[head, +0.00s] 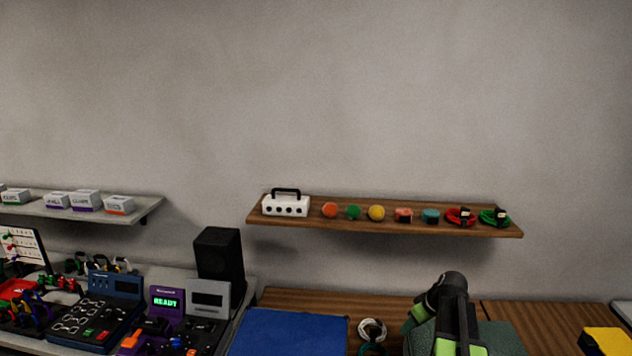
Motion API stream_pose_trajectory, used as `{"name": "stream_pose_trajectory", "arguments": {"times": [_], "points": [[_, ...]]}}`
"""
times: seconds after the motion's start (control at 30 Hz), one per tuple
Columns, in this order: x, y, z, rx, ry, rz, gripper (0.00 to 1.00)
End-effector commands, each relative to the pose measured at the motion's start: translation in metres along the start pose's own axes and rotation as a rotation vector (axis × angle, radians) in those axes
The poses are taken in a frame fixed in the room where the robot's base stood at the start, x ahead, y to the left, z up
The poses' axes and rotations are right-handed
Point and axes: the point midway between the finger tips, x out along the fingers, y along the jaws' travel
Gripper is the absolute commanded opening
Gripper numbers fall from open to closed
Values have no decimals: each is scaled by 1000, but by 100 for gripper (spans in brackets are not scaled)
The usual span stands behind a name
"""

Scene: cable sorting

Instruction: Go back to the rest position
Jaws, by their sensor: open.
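Part of my arm (452,310), black and light green, rises at the bottom right of the head view, in front of the wooden table. I cannot make out my gripper's fingers; they are not in view. A white cable coil (372,328) lies on the table left of my arm, with a dark green piece just below it at the picture's edge. A blue mat (290,332) lies left of the coil. A dark green mat (497,338) lies partly hidden behind my arm.
A wooden wall shelf (380,222) holds a white box with a handle, coloured balls, small blocks and red and green cable coils. A black speaker (219,266) and devices crowd the left bench. A yellow-and-black object (604,341) is at far right. The wall above is bare.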

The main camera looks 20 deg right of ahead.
Motion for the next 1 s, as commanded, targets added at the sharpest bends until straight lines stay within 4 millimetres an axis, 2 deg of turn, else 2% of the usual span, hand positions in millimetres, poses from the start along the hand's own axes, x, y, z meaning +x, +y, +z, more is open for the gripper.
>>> {"name": "stream_pose_trajectory", "arguments": {"times": [0.03,0.13,0.23,0.3,0.37,0.4,0.5,0.53,0.57,0.6,0.7,0.83,1.0], "points": [[32,-43,-12,-48,-18,-29,48],[69,-119,-33,-115,-62,-73,48],[98,-192,-41,-164,-113,-105,48],[113,-239,-41,-186,-150,-119,48],[124,-274,-37,-196,-183,-124,48],[130,-297,-32,-197,-208,-124,48],[139,-346,-10,-164,-279,-103,48],[138,-355,0,-131,-307,-85,48],[132,-355,9,-79,-334,-61,48],[123,-348,18,-2,-363,-27,48],[117,-341,32,143,-409,32,48],[116,-339,35,250,-427,60,48],[116,-339,35,268,-426,62,48]]}}
